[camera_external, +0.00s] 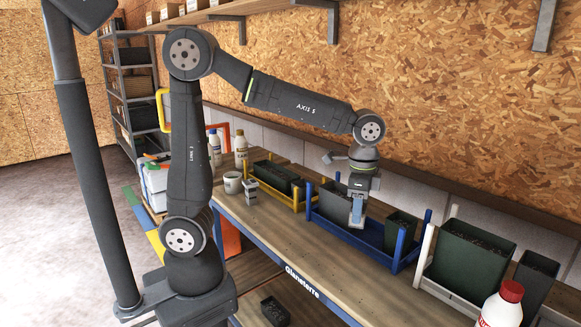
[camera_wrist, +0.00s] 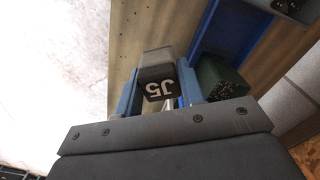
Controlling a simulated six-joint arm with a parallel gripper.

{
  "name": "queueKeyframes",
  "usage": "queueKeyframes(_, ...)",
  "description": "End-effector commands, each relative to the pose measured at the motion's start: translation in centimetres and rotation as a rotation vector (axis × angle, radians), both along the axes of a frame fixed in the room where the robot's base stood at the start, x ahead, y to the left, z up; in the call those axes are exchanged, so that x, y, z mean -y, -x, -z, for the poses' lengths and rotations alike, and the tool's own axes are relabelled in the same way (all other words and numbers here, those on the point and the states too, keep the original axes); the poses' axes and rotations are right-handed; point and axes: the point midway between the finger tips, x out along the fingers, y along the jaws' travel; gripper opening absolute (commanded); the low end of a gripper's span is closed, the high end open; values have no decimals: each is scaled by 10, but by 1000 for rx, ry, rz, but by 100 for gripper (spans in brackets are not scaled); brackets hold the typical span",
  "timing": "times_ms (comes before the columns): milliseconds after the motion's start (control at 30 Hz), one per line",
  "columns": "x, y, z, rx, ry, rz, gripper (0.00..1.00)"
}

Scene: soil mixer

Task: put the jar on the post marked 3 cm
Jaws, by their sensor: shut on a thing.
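My gripper (camera_external: 357,212) points down over the front side of the blue rack on the bench. In the wrist view my gripper's blue fingers (camera_wrist: 159,97) are shut on a jar (camera_wrist: 157,58), a grey piece with a dark face marked "J5" (camera_wrist: 158,86). The jar sits between the fingertips; in the external view it is mostly hidden or too small to make out. I cannot read a 3 cm mark on anything, so I cannot tell which post it is.
The blue rack (camera_external: 378,241) holds dark planters, with a green pot (camera_external: 401,228) right of my gripper. A yellow rack (camera_external: 277,193), white mug (camera_external: 232,183) and small grey item (camera_external: 250,190) stand left. A large planter (camera_external: 468,257) and red-capped bottle (camera_external: 503,305) stand right. The front bench strip is clear.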

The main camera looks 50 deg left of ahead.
Motion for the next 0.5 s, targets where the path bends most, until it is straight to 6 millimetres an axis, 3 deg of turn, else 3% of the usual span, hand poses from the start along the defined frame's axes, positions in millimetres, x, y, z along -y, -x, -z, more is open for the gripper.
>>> queueKeyframes(33, -19, -9, -4, 2, 1, -49, 12)
queueKeyframes(200, -73, -28, -14, 1, 0, -192, 12)
queueKeyframes(500, -170, -42, -31, 2, 1, -445, 12)
